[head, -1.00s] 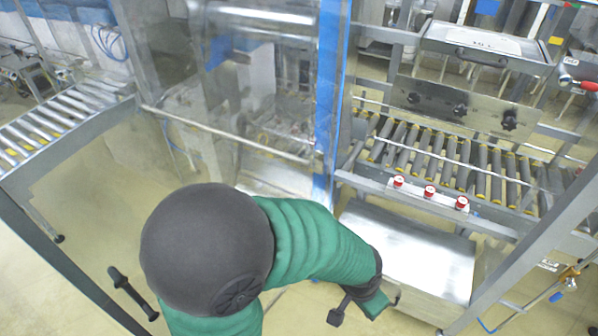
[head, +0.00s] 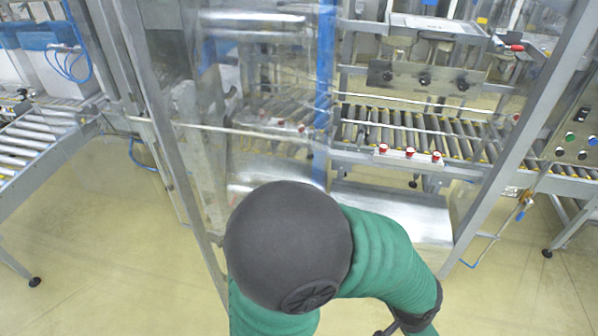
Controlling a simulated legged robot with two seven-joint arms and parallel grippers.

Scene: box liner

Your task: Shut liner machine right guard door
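The liner machine (head: 422,76) stands ahead, seen partly through clear guard panels. One clear guard panel (head: 225,150) has a long grey edge bar (head: 168,140) slanting down to the left of my arm. A second grey bar (head: 520,150) slants down on the right. Both are tilted in the picture by the steep view. I cannot tell which bar belongs to the right guard door, or how far it is open. My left arm, a green sleeve with a black ball joint, covers the lower middle. Its gripper (head: 395,327) is at the bottom edge, mostly cut off. My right gripper is out of view.
A roller conveyor (head: 35,140) stands at the far left. Red buttons (head: 409,152) sit on the machine front above a metal box (head: 395,212). A control panel (head: 580,140) is at the right. Bare floor (head: 115,240) lies at lower left and lower right.

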